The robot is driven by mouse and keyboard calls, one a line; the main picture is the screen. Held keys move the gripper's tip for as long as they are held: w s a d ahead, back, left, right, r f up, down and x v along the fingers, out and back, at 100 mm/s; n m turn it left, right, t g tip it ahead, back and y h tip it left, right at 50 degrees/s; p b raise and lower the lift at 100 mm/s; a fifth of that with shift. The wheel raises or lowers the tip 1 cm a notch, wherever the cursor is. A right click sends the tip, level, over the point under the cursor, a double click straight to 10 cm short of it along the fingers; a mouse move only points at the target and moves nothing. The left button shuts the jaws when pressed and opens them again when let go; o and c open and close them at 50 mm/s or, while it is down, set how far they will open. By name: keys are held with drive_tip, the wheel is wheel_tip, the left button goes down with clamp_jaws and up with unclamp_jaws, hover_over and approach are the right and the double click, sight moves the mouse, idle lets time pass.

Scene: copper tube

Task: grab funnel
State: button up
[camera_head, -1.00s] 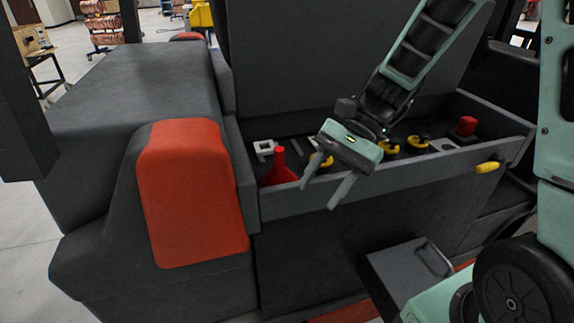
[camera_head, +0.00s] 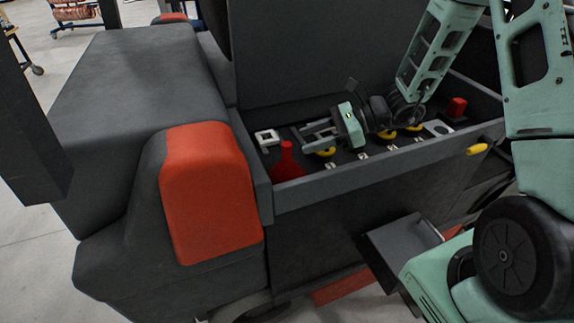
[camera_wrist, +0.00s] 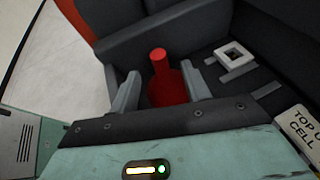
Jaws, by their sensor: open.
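The red funnel (camera_head: 287,163) stands spout up in the left end of the grey tray on the dark machine. In the wrist view the funnel (camera_wrist: 164,82) shows between the two grey fingers, a little beyond them, with its lower part partly hidden. My gripper (camera_head: 304,136) is over the tray, just right of the funnel, with its fingers pointing left. It also shows in the wrist view (camera_wrist: 163,92), open and empty, with a gap on either side of the funnel.
A white square part (camera_head: 267,137) lies behind the funnel. Several yellow-and-black parts sit along the tray, and a red block (camera_head: 457,107) is at its right end. The tray's front wall (camera_head: 380,165) and the orange-red padded corner (camera_head: 208,195) stand close by.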

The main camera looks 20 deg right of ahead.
sight(291, 144)
drive_tip(key=p+x, duration=0.2)
drive_tip(key=x, duration=0.3)
drive_tip(key=shift+a+f+p, duration=0.1)
drive_tip(key=shift+a+p, duration=0.15)
drive_tip(key=shift+p, duration=0.05)
drive_tip(key=shift+w+a+f, duration=0.15)
drive_tip(key=shift+a+f, duration=0.25)
drive_tip(key=shift+a, duration=0.1)
clamp_jaws()
